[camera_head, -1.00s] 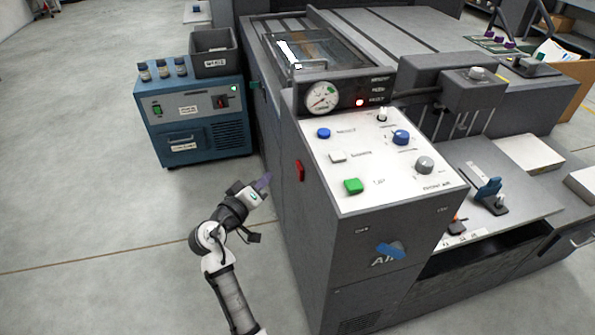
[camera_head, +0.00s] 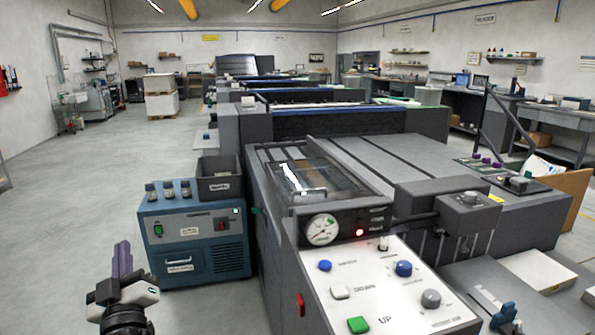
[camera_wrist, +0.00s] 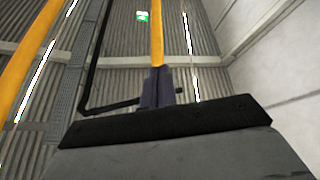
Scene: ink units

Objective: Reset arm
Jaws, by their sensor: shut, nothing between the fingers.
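My gripper (camera_head: 122,262) shows at the lower left of the head view, with its purple fingers pointing up. It is shut and empty, and stands in open air in front of the blue cabinet, to the left of the grey press console. The wrist view looks up at the ceiling, and my shut fingers (camera_wrist: 157,90) show in its middle.
The grey console (camera_head: 375,290) with a gauge (camera_head: 321,230) and coloured buttons stands right of my gripper. The blue cabinet (camera_head: 195,240) carries small bottles and a dark bin (camera_head: 220,182). Free floor (camera_head: 60,220) lies to the left. Yellow ducts (camera_wrist: 157,35) run along the ceiling.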

